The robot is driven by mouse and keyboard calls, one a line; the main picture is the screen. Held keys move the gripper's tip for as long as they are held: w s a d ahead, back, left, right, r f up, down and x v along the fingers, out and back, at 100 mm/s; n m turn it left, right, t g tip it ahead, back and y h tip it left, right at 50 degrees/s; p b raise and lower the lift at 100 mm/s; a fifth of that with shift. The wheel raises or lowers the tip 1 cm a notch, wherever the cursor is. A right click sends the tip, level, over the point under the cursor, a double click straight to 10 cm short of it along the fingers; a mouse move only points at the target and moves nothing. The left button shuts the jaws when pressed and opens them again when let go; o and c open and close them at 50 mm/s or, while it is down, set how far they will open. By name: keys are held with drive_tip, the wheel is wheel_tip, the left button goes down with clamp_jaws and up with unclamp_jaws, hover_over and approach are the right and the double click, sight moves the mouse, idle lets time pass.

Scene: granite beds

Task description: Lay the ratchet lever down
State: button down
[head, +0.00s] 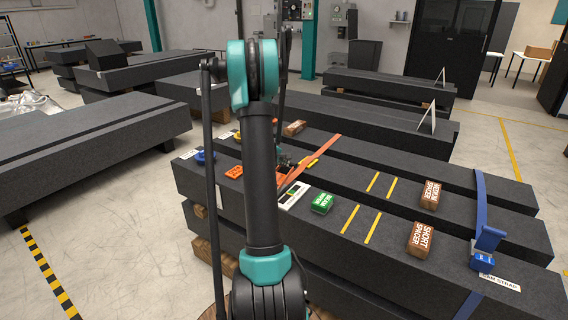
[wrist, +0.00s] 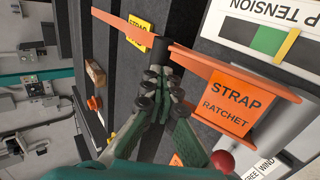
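The orange strap ratchet (wrist: 240,98), marked STRAP RATCHET, fills the right middle of the wrist view. A black cylindrical grip, which looks like the end of the ratchet lever (wrist: 171,53), stands at my gripper's fingertips. My gripper (wrist: 160,78) has its two fingers close together and appears shut on this grip, though the contact is partly hidden by the fingers. In the head view, my arm hides most of the ratchet; the orange strap (head: 321,156) runs across the dark granite beds beside my gripper (head: 285,160).
A green block (head: 322,203) and a tension label (head: 293,196) lie near the ratchet. Brown spacers (head: 422,240) and a blue strap (head: 489,236) are to the right. A red ball (wrist: 222,161) is close to my gripper, beside a FREE WIND label (wrist: 268,168).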

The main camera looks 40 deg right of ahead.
drive_tip(key=shift+w+d+f+g+y, duration=0.15)
drive_tip(key=shift+d+f+y, duration=0.2)
drive_tip(key=shift+f, duration=0.3)
drive_tip(key=shift+w+d+f+g+y, duration=0.1)
drive_tip(key=shift+d+f+y, duration=0.1)
drive_tip(key=shift+f+y, duration=0.3)
drive_tip(key=shift+w+d+f+g+y, duration=0.15)
drive_tip(key=shift+d+f+y, duration=0.15)
drive_tip(key=shift+f, duration=0.45)
drive_tip(key=shift+r, duration=0.1)
drive_tip(key=v, duration=1.4)
drive_tip(key=shift+d+r, duration=0.25)
drive_tip(key=shift+d, duration=0.1)
